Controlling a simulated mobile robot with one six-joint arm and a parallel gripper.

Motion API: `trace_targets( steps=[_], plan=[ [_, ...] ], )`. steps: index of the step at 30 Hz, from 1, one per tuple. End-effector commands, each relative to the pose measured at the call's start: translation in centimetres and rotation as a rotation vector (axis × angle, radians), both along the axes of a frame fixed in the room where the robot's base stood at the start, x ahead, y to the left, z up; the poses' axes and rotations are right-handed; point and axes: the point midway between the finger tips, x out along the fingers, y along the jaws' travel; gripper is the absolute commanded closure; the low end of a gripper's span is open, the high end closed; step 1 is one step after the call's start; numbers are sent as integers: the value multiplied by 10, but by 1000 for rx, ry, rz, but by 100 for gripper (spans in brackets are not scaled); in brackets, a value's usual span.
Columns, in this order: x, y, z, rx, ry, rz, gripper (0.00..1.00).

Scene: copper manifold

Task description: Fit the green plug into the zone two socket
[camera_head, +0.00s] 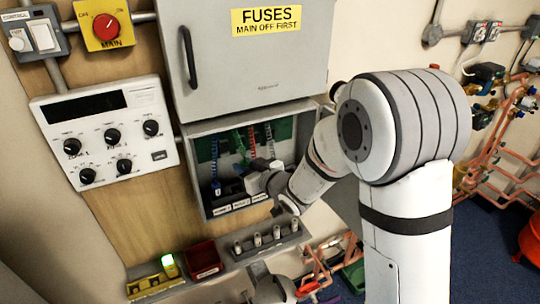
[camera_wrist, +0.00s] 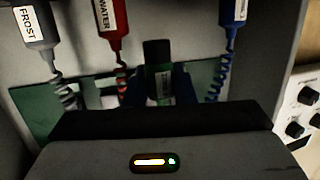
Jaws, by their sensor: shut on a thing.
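My gripper (camera_head: 250,183) is inside the open fuse box, low down and in front of the cords. In the wrist view its dark fingers (camera_wrist: 157,92) are shut on a dark green plug (camera_wrist: 158,56) with a small label, which is in deep shade. The green cord (camera_head: 238,142) hangs above my gripper in the head view. A row of dark sockets with white labels (camera_head: 241,205) runs along the box floor. The labels are too small to read, so I cannot tell which is zone two, nor whether the plug touches a socket.
A blue plug (camera_wrist: 232,12), a red WATER plug (camera_wrist: 112,15) and a grey FROST plug (camera_wrist: 36,22) hang on coiled cords around my gripper. The box walls (camera_head: 203,172) are close. Below are a grey shelf (camera_head: 240,256) with several metal pegs and a red bin (camera_head: 203,260).

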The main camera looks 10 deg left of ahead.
Motion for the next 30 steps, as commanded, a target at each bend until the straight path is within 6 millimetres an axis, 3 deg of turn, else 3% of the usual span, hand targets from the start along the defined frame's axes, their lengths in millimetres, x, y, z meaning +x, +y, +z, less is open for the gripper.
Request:
trace_targets(
  steps=[3, 8, 30],
  plan=[
    [-1, 18, 0, 1, 5, 42, 98],
    [-2, 29, -4, 5, 5, 68, 98],
    [-2, 29, -35, 6, 4, 70, 98]
  ],
)
